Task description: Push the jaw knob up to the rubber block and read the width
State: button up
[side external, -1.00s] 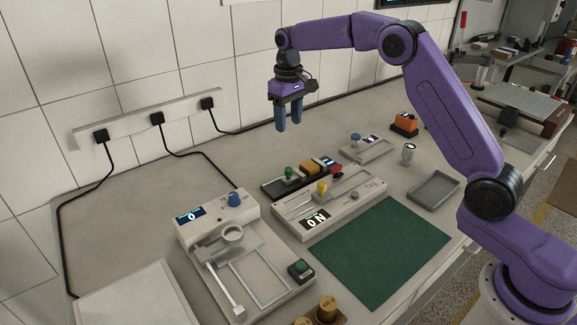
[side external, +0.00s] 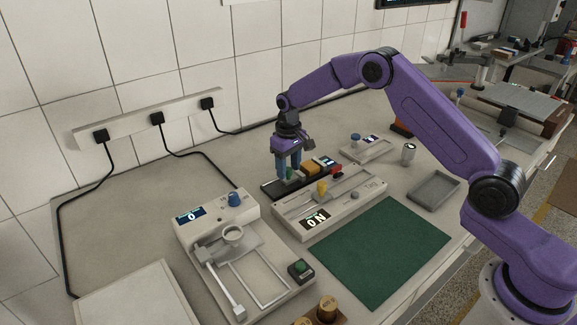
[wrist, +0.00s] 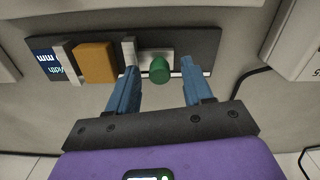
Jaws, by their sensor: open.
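The width gauge is a black base (wrist: 208,47) with a blue display (wrist: 50,62) marked "Width mm" at one end. An orange block (wrist: 96,62), likely the rubber block, sits on it between two grey jaws; it also shows in the side view (side external: 310,167). The green jaw knob (wrist: 160,70) stands beside the nearer grey jaw (wrist: 129,53), on the side away from the display. A narrow gap shows between this jaw and the block. My gripper (side external: 288,175) is open and pointing down, its blue fingers on either side of the green knob. Finger contact cannot be told.
A pale device with a yellow knob (side external: 322,188) stands close in front of the gauge. A white device with a blue knob (side external: 235,199) is at left. A green mat (side external: 382,250) and grey tray (side external: 434,206) lie to the right. Another blue-knobbed device (side external: 367,154) stands behind.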

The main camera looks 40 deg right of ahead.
jog(key=shift+f, duration=0.1)
grip_shut()
jog(key=shift+d, duration=2.35)
grip_release()
jog(key=shift+a, duration=0.1)
notch_tip(320, 180, up, 18)
jog(key=shift+a+f, duration=0.15)
jog(key=shift+f, duration=0.1)
